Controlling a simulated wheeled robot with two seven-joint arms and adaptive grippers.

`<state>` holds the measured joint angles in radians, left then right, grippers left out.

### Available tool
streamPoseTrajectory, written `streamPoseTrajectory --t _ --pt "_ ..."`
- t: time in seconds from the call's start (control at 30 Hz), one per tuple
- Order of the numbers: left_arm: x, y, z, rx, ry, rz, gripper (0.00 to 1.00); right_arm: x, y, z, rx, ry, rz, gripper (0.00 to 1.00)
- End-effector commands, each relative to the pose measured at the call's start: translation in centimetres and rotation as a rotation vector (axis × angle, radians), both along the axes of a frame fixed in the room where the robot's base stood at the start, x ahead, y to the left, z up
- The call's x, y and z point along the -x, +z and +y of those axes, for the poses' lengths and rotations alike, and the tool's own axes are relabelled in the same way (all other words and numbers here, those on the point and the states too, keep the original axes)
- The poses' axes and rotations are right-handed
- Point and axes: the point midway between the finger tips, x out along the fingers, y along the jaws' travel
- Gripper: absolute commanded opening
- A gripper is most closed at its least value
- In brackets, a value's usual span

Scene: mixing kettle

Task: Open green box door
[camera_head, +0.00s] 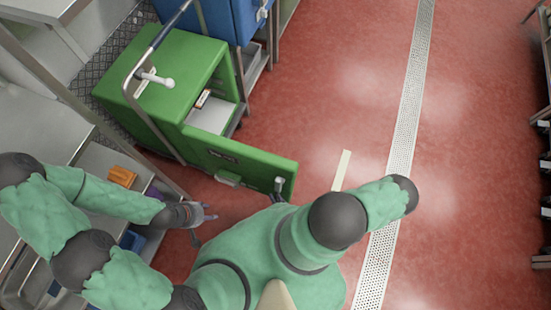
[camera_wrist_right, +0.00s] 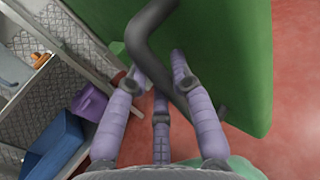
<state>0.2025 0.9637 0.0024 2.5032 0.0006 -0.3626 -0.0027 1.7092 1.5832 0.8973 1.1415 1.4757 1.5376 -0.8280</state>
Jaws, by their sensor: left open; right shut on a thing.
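The green box (camera_head: 178,90) stands at the upper left in the head view. Its green door (camera_head: 235,160) stands swung out, and a pale interior (camera_head: 212,117) shows behind it. A grey handle (camera_head: 279,186) is at the door's free end. In the right wrist view, my right gripper (camera_wrist_right: 158,76) has its purple fingers closed around the dark bent handle (camera_wrist_right: 142,38), beside the green door panel (camera_wrist_right: 228,60). In the head view the right fingers are hidden. My left gripper (camera_head: 206,213) is open and empty, below the door and apart from it.
A metal bench with shelves stands at the left, with an orange item (camera_head: 122,177) and a blue bin (camera_head: 131,241). A blue cabinet (camera_head: 235,15) stands behind the box.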

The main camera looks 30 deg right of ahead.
Motion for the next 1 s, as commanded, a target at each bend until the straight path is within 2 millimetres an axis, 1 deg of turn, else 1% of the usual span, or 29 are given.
streamPoseTrajectory --t 0.17,0.2,0.27,0.3,0.7,0.87,1.0 --pt "0.0 0.0 0.0 0.0 0.0 0.0 0.46 0.0 0.0 0.2 -0.003 0.003 0.001 0.0" --pt "0.0 0.0 0.0 0.0 0.0 0.0 0.46 0.0 0.0 0.2 -0.003 0.003 0.002 0.26" --pt "0.0 0.0 0.0 0.0 0.0 0.0 0.46 0.0 0.0 0.2 -0.003 0.003 0.001 0.43" --pt "0.0 0.0 0.0 0.0 0.0 0.0 0.46 0.0 0.0 0.2 -0.003 0.003 0.001 0.49" --pt "0.0 0.0 0.0 0.0 0.0 0.0 0.46 0.2 0.0 0.0 -0.002 -0.001 0.001 0.49" --pt "0.0 0.0 0.0 0.0 0.0 0.0 0.46 1.0 -0.1 -0.1 -0.003 -0.005 0.002 0.49" --pt "0.0 0.0 0.0 0.0 0.0 0.0 0.46 2.1 -0.1 0.0 -0.002 -0.006 0.002 0.49"
